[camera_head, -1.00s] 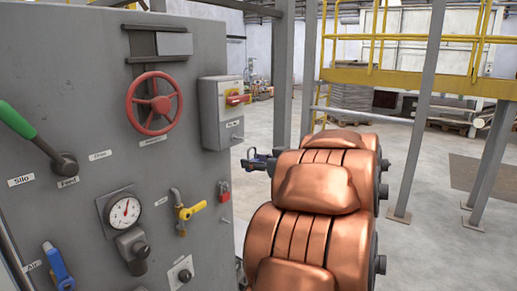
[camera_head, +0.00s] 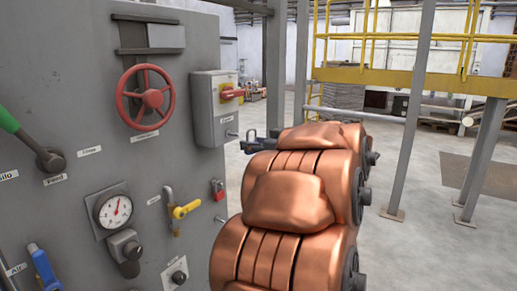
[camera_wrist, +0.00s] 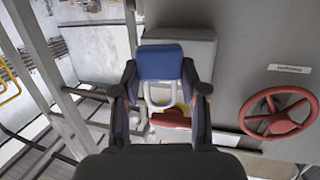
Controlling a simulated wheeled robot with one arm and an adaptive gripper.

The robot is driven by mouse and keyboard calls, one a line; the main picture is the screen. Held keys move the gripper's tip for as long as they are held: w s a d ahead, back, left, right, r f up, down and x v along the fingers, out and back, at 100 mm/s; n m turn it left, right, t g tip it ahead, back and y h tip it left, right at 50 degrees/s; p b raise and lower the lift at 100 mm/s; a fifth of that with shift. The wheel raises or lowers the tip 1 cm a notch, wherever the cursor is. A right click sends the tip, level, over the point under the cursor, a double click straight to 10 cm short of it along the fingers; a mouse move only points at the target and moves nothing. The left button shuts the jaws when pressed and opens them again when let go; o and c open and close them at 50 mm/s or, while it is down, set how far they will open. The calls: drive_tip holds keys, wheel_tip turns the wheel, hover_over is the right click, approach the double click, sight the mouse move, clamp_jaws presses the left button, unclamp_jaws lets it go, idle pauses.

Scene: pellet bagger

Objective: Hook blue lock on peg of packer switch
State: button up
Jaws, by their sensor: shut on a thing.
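In the wrist view the blue lock (camera_wrist: 160,62) sits between the two fingers of my gripper (camera_wrist: 160,78), which is shut on it. The lock's pale shackle loop points down in the picture, in front of the red switch handle (camera_wrist: 172,118). In the head view my gripper (camera_head: 262,142) shows partly behind my copper arm, just right of the packer switch. The packer switch (camera_head: 208,122) is a grey box with a red handle on a yellow plate. A small peg (camera_head: 232,135) sticks out near its lower right. Whether shackle and peg touch cannot be told.
On the grey panel are a red handwheel (camera_head: 145,97), a gauge (camera_head: 114,210), a yellow valve handle (camera_head: 187,209) and a red padlock (camera_head: 217,187). Another peg (camera_head: 220,220) sticks out below the padlock. Open floor (camera_head: 415,165) lies to the right, with grey posts.

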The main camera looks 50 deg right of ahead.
drive_tip(key=w+b, duration=0.2)
drive_tip(key=w, duration=0.1)
drive_tip(key=w+b, duration=0.1)
drive_tip(key=w, duration=0.1)
drive_tip(key=shift+w+a+f+b, duration=0.2)
drive_tip(key=shift+a+b, duration=0.1)
drive_tip(key=shift+b, duration=0.05)
drive_tip(key=shift+w+f+p, duration=0.35)
drive_tip(key=shift+w+p, duration=0.1)
drive_tip(key=shift+p, duration=0.15)
drive_tip(key=shift+f, duration=0.15)
idle(0.3)
idle(0.4)
drive_tip(key=o, duration=1.2)
